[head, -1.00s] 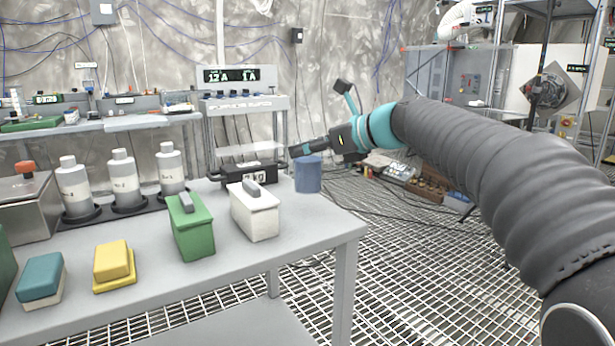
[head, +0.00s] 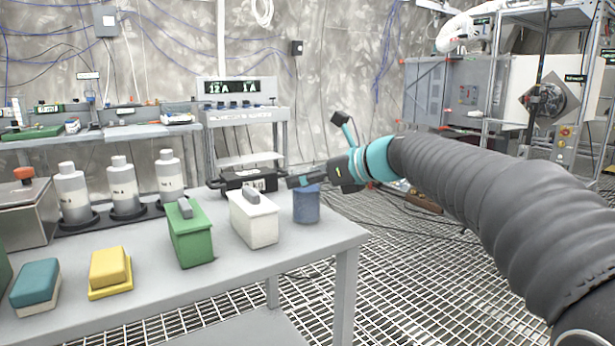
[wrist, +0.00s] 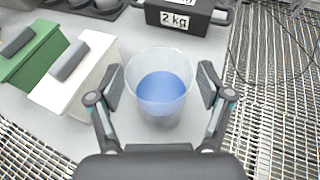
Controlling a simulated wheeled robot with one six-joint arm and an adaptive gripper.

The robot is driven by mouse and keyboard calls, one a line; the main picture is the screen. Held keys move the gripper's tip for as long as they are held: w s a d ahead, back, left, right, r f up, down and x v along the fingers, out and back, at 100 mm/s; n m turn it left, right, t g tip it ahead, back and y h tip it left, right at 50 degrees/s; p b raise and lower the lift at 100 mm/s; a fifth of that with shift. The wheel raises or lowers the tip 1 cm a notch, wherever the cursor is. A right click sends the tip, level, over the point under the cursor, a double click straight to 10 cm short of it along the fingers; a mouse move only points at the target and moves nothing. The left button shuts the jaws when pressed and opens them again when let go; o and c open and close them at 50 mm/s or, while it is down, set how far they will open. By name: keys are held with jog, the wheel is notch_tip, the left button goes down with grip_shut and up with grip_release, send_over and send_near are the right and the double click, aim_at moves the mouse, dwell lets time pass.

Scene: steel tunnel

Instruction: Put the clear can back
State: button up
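The clear can (wrist: 163,92), a see-through cup with blue inside, stands upright between the two fingers of my gripper (wrist: 160,83) in the wrist view. In the head view the can (head: 306,205) shows as a blue cylinder at the right back end of the grey table (head: 215,285). Its base is at or just above the table top; I cannot tell which. My gripper (head: 303,181) reaches it from the right, at its top.
A white box (head: 254,222) stands close left of the can, with a green box (head: 190,238) beyond it. A black 2 kg block (head: 245,178) lies behind. Several bottles (head: 123,188) stand further left. The table's right edge is close, with grating floor beyond.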

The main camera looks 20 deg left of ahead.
jog(key=shift+r, duration=0.15)
jog(key=v, duration=1.2)
jog(key=shift+p, duration=0.3)
jog(key=s+d+f+n+t+h, duration=0.1)
jog(key=s+d+f+n+h, duration=1.2)
jog(key=s+d+f+n, duration=0.8)
jog(key=s+d+f, duration=0.5)
jog(key=f, duration=0.1)
jog(key=shift+s+f+n, duration=0.2)
jog(key=shift+s+n, duration=0.1)
jog(key=shift+s, duration=0.05)
jog(key=shift+a, duration=0.1)
jog(key=shift+r+p, duration=0.6)
